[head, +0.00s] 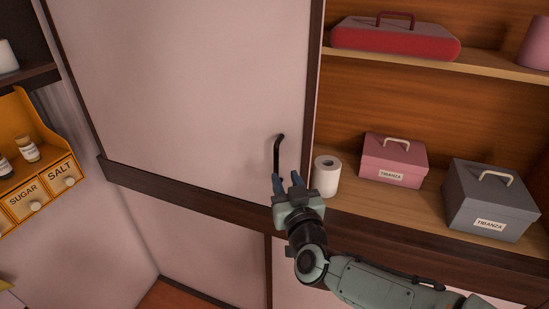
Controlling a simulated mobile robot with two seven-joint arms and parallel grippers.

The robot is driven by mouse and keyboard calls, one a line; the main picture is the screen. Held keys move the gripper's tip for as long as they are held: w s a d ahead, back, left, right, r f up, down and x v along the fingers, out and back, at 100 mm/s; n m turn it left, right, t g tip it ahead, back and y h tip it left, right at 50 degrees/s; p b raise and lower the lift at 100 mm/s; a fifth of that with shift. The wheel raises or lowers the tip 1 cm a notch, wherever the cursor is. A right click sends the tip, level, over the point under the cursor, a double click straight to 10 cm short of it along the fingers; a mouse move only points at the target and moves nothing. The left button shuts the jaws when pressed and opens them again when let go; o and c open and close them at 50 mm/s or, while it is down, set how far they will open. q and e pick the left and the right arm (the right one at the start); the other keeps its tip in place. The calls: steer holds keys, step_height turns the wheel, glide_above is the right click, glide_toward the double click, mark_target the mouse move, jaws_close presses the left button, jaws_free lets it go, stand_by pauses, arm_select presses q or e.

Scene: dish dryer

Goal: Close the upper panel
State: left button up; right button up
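The upper panel (190,80) is a large pale panel in a dark frame. It covers the left part of the cupboard, while the right part stands open with its shelves showing. A dark bent handle (279,152) stands near the panel's lower right corner. My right gripper (288,180) is just below the handle, pointing up at the panel. Its two fingers are apart with nothing seen between them. The left finger is close to the handle's lower end; I cannot tell whether they touch. My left gripper is not in view.
In the open part, a white paper roll (327,176) stands close to the right of my gripper. A pink box (394,160) and a grey box (490,201) are farther right. A red case (395,41) sits on the upper shelf. An orange spice rack (32,165) is at left.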

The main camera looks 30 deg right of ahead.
mark_target(277, 160)
steer(key=p+x, duration=0.1)
steer(key=x, duration=0.8)
steer(key=shift+w, duration=0.25)
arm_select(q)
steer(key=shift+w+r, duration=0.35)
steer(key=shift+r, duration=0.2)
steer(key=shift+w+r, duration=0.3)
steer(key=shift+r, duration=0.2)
arm_select(e)
jaws_close()
